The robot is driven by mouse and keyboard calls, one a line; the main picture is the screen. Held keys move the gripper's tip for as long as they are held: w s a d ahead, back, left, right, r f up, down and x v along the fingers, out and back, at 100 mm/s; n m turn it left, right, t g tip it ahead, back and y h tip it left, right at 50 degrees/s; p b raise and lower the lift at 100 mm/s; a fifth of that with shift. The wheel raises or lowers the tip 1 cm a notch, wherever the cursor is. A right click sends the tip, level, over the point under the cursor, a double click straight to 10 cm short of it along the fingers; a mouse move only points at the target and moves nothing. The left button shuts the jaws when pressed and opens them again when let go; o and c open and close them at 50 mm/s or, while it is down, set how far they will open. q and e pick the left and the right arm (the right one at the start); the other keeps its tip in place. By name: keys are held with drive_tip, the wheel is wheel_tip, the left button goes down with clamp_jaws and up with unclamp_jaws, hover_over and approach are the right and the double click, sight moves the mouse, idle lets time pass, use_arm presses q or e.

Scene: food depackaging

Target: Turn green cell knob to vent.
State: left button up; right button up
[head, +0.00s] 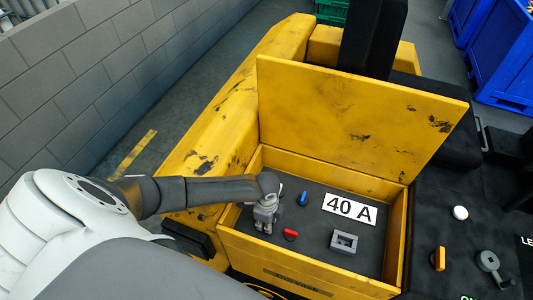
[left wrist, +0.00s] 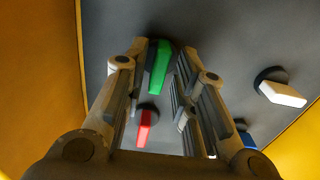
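The green knob (left wrist: 159,72) shows in the left wrist view between the fingertips of my left gripper (left wrist: 162,62). It is a long handle on a dark round base, slightly tilted in the picture. The fingers stand apart on either side of it; I cannot tell whether either touches it. In the head view my left gripper (head: 265,222) points down into the yellow box at its left side, and it hides the green knob there. My right gripper is not in view.
The open yellow box (head: 325,272) has a raised lid (head: 350,115). Inside are a red knob (head: 290,234), a blue knob (head: 303,199), a "40 A" label (head: 349,208) and a grey block (head: 344,242). A white knob (left wrist: 282,94) shows in the wrist view.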

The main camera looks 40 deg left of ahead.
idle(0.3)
use_arm(q)
wheel_tip(320, 180, up, 12)
idle(0.6)
idle(0.4)
